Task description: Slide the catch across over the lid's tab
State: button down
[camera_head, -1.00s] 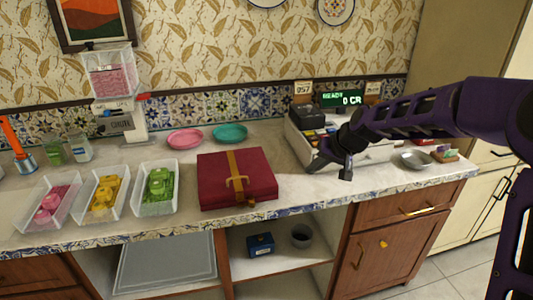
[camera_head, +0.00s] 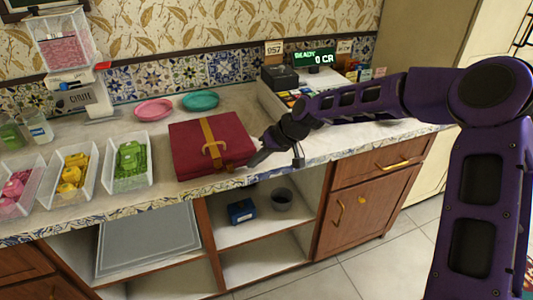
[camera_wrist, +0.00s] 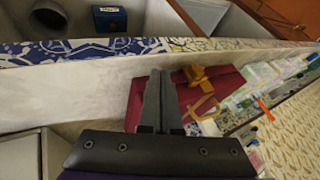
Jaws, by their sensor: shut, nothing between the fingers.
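A dark red case (camera_head: 190,150) with a yellow strap lies closed on the worktop; it also shows in the wrist view (camera_wrist: 226,78). Its yellow handle (camera_head: 211,149) stands on the lid, and the wrist view also shows the handle (camera_wrist: 205,106). Yellow fittings (camera_wrist: 194,75) sit at the strap's end on the case's front edge; I cannot tell the catch from the tab there. My gripper (camera_head: 254,162) is shut and empty beside the case's front right corner. In the wrist view, my fingers (camera_wrist: 160,74) hide part of the case.
Trays of green (camera_head: 128,163) and yellow pieces stand left of the case. Pink (camera_head: 154,109) and teal (camera_head: 201,100) plates lie behind it. A blue box (camera_head: 241,211) and a grey cup (camera_head: 281,200) stand on the shelf below.

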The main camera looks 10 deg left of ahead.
aim_at(230, 169)
jog(key=shift+s+a+r, duration=0.15)
jog(key=shift+s+a, duration=0.35)
jog(key=shift+a, duration=0.25)
jog(key=shift+s+a+r, duration=0.1)
jog(key=shift+s+a, duration=0.35)
jog(key=shift+a, duration=0.3)
jog(key=shift+s+a+b, duration=0.15)
jog(key=shift+s+a, duration=0.4)
jog(key=shift+a, duration=0.3)
jog(key=shift+s+a+b, duration=0.15)
jog(key=shift+s+a, duration=0.35)
jog(key=shift+a, duration=0.3)
